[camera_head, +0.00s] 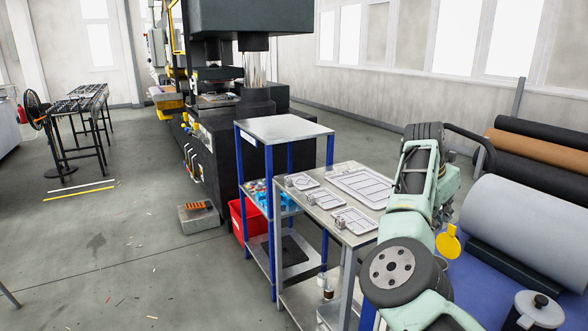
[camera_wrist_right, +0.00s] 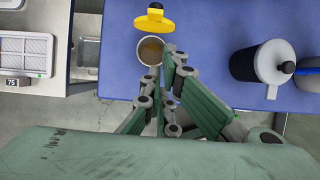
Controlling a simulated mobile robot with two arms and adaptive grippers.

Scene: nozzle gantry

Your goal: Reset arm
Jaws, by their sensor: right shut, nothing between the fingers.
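My right arm, pale green with dark grey joints, rises at the right in the head view. Its gripper (camera_wrist_right: 172,60) shows in the wrist view with its green fingers together at the tips and nothing between them. The fingertips lie in the picture beside a small round cup (camera_wrist_right: 150,51), above the blue surface (camera_wrist_right: 115,45); whether they touch it I cannot tell. A yellow disc-shaped piece (camera_wrist_right: 153,23) is just beyond the cup; it also shows in the head view (camera_head: 448,243). My left gripper is not in view.
A metal table (camera_head: 347,233) with several grey trays stands left of my arm. A blue-framed shelf (camera_head: 285,128) is behind it, near a large black machine (camera_head: 216,165). Large rolls (camera_head: 530,225) lie at the right.

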